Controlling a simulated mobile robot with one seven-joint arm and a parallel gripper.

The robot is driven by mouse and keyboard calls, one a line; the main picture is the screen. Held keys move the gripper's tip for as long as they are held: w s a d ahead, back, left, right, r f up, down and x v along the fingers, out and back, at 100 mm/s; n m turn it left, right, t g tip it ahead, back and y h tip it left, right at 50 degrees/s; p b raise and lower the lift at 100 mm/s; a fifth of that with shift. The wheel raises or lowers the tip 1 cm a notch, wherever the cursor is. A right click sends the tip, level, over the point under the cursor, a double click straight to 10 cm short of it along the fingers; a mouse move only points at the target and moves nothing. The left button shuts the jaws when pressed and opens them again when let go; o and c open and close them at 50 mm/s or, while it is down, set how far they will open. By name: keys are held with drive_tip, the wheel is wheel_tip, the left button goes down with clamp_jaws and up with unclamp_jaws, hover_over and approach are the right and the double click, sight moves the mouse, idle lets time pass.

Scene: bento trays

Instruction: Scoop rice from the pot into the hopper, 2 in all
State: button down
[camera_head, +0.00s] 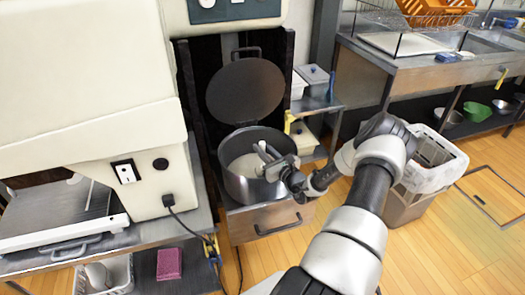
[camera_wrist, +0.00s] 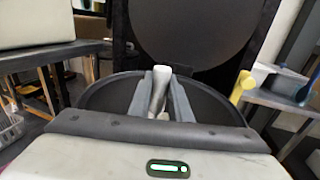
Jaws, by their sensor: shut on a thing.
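The pot (camera_head: 236,188) is a round grey metal vessel on a drawer cabinet, with its dark lid raised behind it. White rice (camera_head: 243,166) shows inside it in the head view. My gripper (camera_head: 272,160) is over the pot's right side. In the wrist view my gripper (camera_wrist: 163,92) is shut on a pale grey handle (camera_wrist: 159,90), likely the scoop's. The scoop's bowl is hidden, so I cannot tell whether it holds rice. The pot's dark rim (camera_wrist: 95,92) shows around the fingers. I cannot tell which thing is the hopper; a large cream machine (camera_head: 90,70) stands at the left.
The raised lid (camera_head: 245,91) stands behind the pot. A shelf with lidded containers (camera_head: 313,76) is to its right. A lined bin (camera_head: 428,165) stands beside my arm, and a sink counter (camera_head: 420,62) is at the back right. Floor is clear at the front right.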

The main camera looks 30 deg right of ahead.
wheel_tip(320, 180, up, 14)
drive_tip(key=p, duration=1)
drive_tip(key=shift+f, duration=0.15)
